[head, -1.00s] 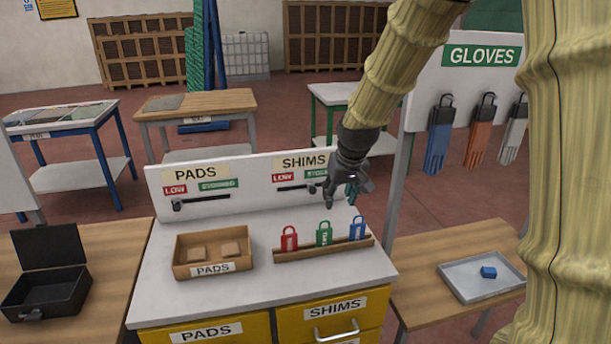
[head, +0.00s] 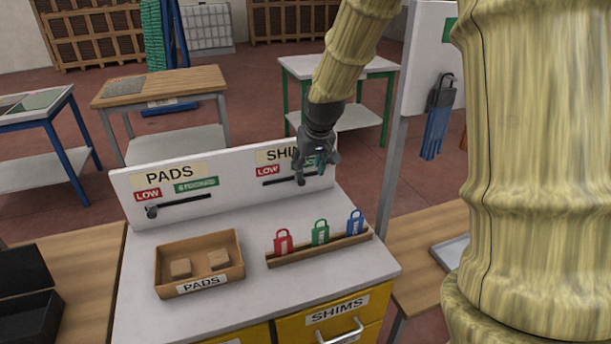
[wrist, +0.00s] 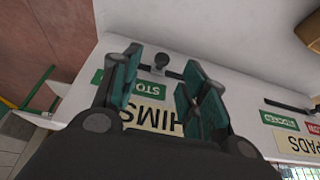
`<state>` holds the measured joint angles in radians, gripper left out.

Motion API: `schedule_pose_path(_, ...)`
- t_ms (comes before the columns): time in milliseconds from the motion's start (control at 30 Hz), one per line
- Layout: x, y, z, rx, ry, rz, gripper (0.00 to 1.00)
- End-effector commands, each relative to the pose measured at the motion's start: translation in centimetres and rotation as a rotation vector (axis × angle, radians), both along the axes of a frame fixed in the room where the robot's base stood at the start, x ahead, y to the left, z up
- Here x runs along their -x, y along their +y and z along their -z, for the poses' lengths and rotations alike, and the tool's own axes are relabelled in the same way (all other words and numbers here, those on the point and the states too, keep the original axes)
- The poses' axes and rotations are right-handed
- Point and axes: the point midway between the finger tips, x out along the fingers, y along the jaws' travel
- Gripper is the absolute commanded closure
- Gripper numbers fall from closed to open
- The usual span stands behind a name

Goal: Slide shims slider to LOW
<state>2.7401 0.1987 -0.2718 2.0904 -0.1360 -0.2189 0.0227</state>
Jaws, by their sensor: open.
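The SHIMS panel is the right part of a white upright board (head: 225,193) at the back of the counter. Its red LOW sign (head: 268,170) is left and its green STOCKED sign is mostly behind my gripper (head: 316,172). The dark SHIMS slot (head: 279,182) runs below them. In the wrist view, which is upside down, the slider knob (wrist: 160,61) shows beside the STOCKED sign (wrist: 149,84), between my open fingers (wrist: 158,72). Whether they touch it I cannot tell. The head view hides the knob behind my gripper.
The PADS slider knob (head: 152,211) is at its LOW end. A wooden PADS tray (head: 168,290) with two blocks and a rack (head: 330,248) holding red, green and blue padlock-shaped tags stand in front of the board. A grey post (head: 396,165) rises right of the counter.

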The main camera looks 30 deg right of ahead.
Motion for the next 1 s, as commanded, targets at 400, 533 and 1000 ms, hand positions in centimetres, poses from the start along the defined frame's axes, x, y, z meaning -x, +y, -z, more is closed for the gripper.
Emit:
schedule_pose_path(400,-1.2,-0.3,3.8,0.0,-0.002,0.0,0.57)
schedule_pose_path(533,-2.0,-0.3,4.9,-0.001,0.001,-0.001,0.57)
schedule_pose_path(1000,-2.6,-0.5,5.9,0.0,0.002,-0.001,0.57)
